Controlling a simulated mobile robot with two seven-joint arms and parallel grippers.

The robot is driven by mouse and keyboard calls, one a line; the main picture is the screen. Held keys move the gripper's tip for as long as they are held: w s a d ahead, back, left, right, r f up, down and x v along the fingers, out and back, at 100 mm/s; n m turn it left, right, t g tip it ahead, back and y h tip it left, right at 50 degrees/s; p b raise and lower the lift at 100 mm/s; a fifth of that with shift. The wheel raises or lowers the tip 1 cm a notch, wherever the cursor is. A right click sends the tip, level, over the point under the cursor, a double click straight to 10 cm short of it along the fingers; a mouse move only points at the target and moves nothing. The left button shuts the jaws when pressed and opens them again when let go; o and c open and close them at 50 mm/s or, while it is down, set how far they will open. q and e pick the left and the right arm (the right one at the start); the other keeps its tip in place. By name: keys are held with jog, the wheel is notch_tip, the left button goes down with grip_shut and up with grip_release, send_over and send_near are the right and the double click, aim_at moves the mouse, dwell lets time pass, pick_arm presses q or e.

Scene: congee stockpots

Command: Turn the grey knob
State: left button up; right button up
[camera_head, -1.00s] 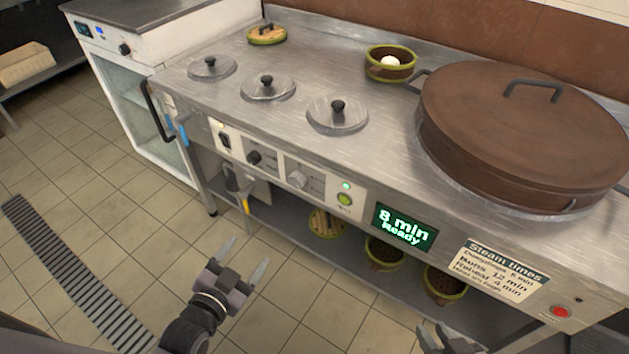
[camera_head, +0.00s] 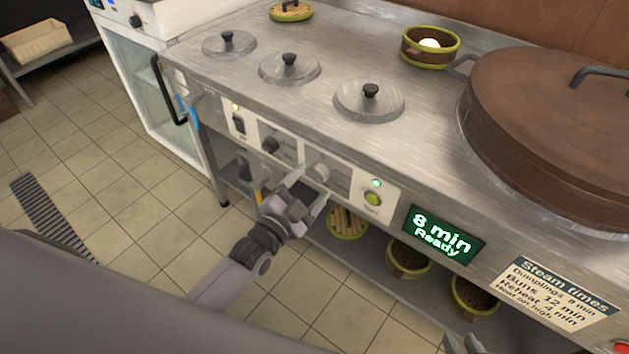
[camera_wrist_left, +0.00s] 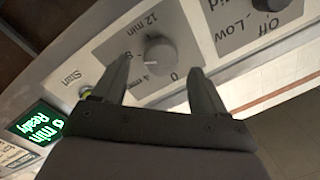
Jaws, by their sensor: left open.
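The grey knob (camera_head: 320,172) sits on the stove's front panel, right of a black knob. In the left wrist view the grey knob (camera_wrist_left: 160,52) lies ahead, between the two fingers in the picture, beside a scale marked from 0 to 12 min. My left gripper (camera_head: 309,185) is open and empty, its fingertips just in front of and below the knob; I see no contact. It also shows in the left wrist view (camera_wrist_left: 158,70). The tips of my right gripper (camera_head: 462,344) show at the bottom edge, mostly cut off.
A black knob (camera_head: 270,145) and a switch (camera_head: 238,123) are left of the grey knob. A green button (camera_head: 373,199) and an "8 min Ready" display (camera_head: 442,235) are right of it. Baskets (camera_head: 407,262) stand on the shelf below.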

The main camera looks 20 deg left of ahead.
aim_at(319, 173)
pick_arm(q)
jog(key=shift+x, duration=1.25)
jog(key=c, duration=1.1)
jog(key=shift+o, duration=0.2)
